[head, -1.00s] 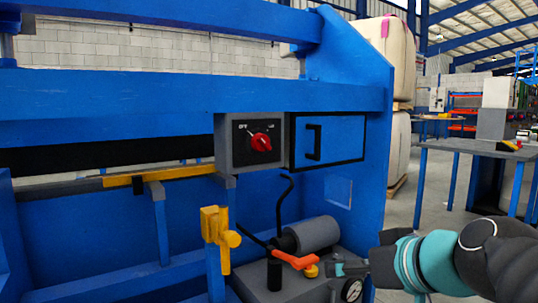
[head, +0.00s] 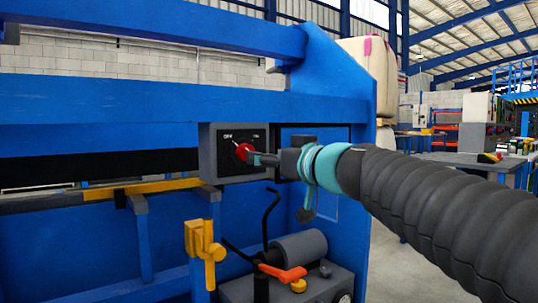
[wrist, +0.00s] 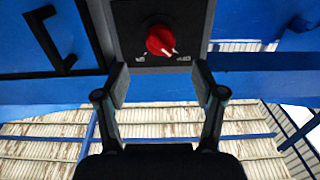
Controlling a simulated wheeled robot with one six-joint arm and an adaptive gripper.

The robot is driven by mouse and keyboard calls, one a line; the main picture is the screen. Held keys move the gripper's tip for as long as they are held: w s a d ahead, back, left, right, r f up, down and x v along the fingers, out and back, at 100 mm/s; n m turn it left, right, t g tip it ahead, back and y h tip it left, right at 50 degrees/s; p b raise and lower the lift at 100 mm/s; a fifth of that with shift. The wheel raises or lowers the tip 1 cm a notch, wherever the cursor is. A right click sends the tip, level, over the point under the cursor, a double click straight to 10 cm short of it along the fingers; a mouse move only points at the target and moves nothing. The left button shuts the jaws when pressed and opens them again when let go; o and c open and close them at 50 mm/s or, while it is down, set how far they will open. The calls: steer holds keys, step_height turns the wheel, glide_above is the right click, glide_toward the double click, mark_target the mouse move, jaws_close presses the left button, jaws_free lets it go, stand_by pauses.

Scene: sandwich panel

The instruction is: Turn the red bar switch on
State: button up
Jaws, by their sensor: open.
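The red bar switch (head: 243,151) is a round red knob on a black plate in a grey box, on the blue machine. In the head view the tip of my gripper (head: 262,158) is close by on its right and partly overlaps it. In the wrist view the red bar switch (wrist: 160,41) is at the top middle, and its white mark points to the lower right, towards one of two small labels. My gripper (wrist: 160,77) is open and empty. Its fingertips are below the knob in that picture, one to each side, with no contact visible.
A blue door with a black handle (wrist: 50,40) is beside the switch box, mostly hidden by my arm in the head view. Below are a yellow bracket (head: 200,240), a grey motor (head: 300,247) and an orange lever (head: 283,273).

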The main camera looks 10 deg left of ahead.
steer(key=x, duration=0.7)
steer(key=shift+w+a+p, duration=0.2)
steer(key=shift+p, duration=0.2)
steer(key=c, duration=1.2)
